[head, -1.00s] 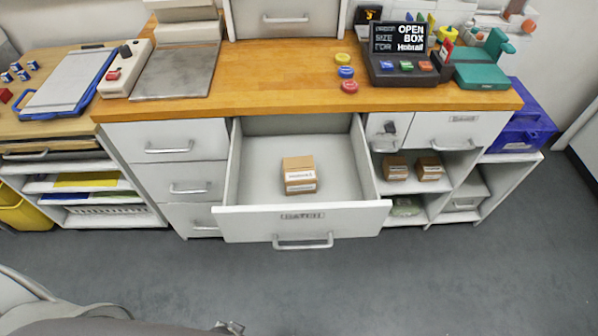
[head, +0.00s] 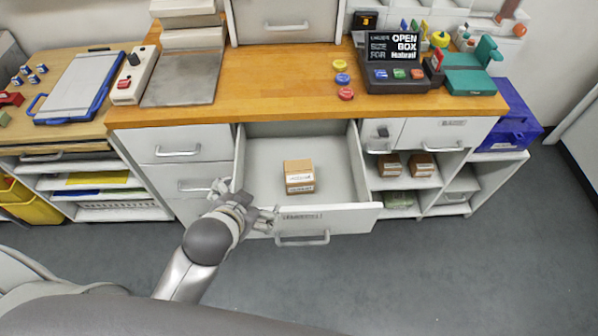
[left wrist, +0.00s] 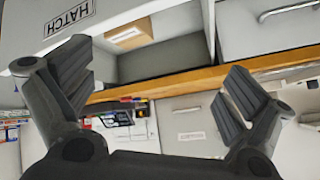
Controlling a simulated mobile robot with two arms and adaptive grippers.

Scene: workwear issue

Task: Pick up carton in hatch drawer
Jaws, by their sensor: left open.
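The hatch drawer (head: 333,216) stands pulled out below the wooden counter, and its front label reads HATCH in the left wrist view (left wrist: 20,30). A small brown carton (head: 298,172) with white labels sits upright on the drawer floor near its middle; part of it shows past the drawer front in the left wrist view (left wrist: 130,36). My left gripper (head: 246,200) is at the drawer's front left corner, left of the carton and apart from it. Its two dark fingers (left wrist: 158,85) are spread wide with nothing between them. My right gripper is in no view.
Two similar cartons (head: 391,165) sit on the shelf right of the drawer. The counter (head: 275,92) overhangs the drawer's back and holds a terminal (head: 395,62) and coloured buttons (head: 342,79). The drawer's raised walls surround the carton, with bare floor around it.

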